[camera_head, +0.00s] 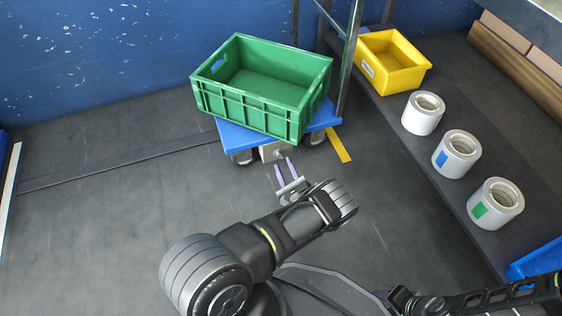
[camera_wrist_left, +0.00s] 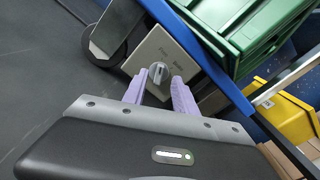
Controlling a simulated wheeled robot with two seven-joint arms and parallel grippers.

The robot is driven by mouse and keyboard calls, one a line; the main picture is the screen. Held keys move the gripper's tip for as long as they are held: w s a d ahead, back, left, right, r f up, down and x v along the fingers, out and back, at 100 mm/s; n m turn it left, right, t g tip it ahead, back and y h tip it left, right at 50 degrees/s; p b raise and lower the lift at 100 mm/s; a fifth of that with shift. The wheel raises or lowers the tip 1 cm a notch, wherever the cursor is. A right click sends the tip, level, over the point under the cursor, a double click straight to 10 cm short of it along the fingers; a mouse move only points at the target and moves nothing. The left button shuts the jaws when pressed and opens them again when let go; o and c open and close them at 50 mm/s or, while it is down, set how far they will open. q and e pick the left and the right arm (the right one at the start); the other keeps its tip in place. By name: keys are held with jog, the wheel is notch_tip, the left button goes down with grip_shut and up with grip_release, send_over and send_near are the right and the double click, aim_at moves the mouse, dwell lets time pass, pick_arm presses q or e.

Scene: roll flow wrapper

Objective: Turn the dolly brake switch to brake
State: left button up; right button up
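The dolly (camera_head: 236,137) is a blue platform on casters, with a grey switch plate (camera_head: 273,151) on its near side. In the left wrist view the plate (camera_wrist_left: 150,50) carries a grey knob (camera_wrist_left: 157,73) and small blurred labels on its upper left and upper right. I cannot read the knob's setting for certain. My left gripper (camera_head: 283,167) has purple fingers pointing at the plate. In the left wrist view the left gripper (camera_wrist_left: 158,80) is open, with a fingertip on each side of the knob and gaps visible.
A green crate (camera_head: 262,118) sits on the dolly. A metal rack post (camera_head: 349,60) rises beside it. A shelf at right holds a yellow bin (camera_head: 395,78) and white rolls (camera_head: 456,154). A blue wall (camera_head: 100,60) stands behind. The floor (camera_head: 110,220) at left is clear.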

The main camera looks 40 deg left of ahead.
aim_at(279, 156)
pick_arm(q)
jog(key=shift+b+x, duration=0.45)
jog(key=shift+x, duration=1.4)
grip_shut()
